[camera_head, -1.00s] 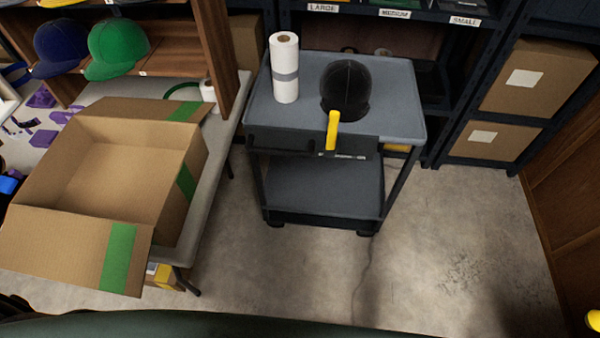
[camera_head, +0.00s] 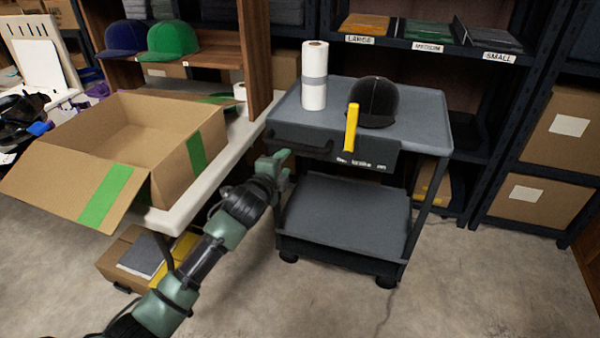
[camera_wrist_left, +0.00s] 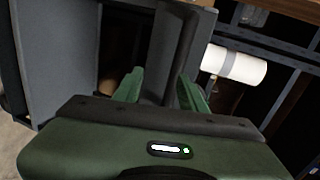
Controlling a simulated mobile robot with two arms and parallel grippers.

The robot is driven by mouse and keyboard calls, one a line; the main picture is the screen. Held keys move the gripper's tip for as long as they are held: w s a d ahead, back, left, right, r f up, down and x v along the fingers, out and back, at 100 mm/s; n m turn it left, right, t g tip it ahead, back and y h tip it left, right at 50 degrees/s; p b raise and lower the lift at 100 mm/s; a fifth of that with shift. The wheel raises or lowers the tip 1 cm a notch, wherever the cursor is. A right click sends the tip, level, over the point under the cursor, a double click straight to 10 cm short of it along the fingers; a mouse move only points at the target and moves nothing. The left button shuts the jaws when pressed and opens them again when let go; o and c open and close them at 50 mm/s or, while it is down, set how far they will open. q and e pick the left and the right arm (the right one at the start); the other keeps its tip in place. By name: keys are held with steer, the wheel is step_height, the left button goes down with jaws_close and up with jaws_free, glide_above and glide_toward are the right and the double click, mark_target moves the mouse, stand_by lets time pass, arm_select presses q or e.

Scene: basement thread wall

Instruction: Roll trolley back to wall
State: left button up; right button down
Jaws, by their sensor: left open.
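The grey two-shelf trolley (camera_head: 345,214) stands upright on the floor in front of the dark shelving. A dark handle (camera_head: 300,142) runs along the left part of its front edge. My left gripper (camera_head: 276,164) is open at the trolley's front left corner, close to the handle's left end. In the left wrist view a dark bar, apparently the handle (camera_wrist_left: 174,45), lies between or just beyond the open fingers (camera_wrist_left: 160,88). Contact cannot be told. My right gripper is out of view.
A table (camera_head: 185,212) with an open cardboard box (camera_head: 128,139) stands left of the trolley, close to my left arm. A low box (camera_head: 125,262) sits under it. Shelving with cartons (camera_head: 563,136) stands behind and right. The floor (camera_head: 480,275) at front right is clear.

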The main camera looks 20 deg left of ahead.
mark_target(294, 148)
arm_select(q)
steer(key=shift+m+t, duration=0.3)
steer(key=shift+m, duration=0.1)
steer(key=w, duration=0.2)
steer(key=w+b, duration=0.1)
steer(key=w, duration=0.1)
steer(key=w+d+r+b, duration=0.1)
steer(key=w, duration=0.1)
steer(key=shift+x, duration=0.8)
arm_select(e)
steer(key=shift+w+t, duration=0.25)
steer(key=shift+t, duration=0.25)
arm_select(q)
steer(key=shift+r, duration=0.1)
jaws_close()
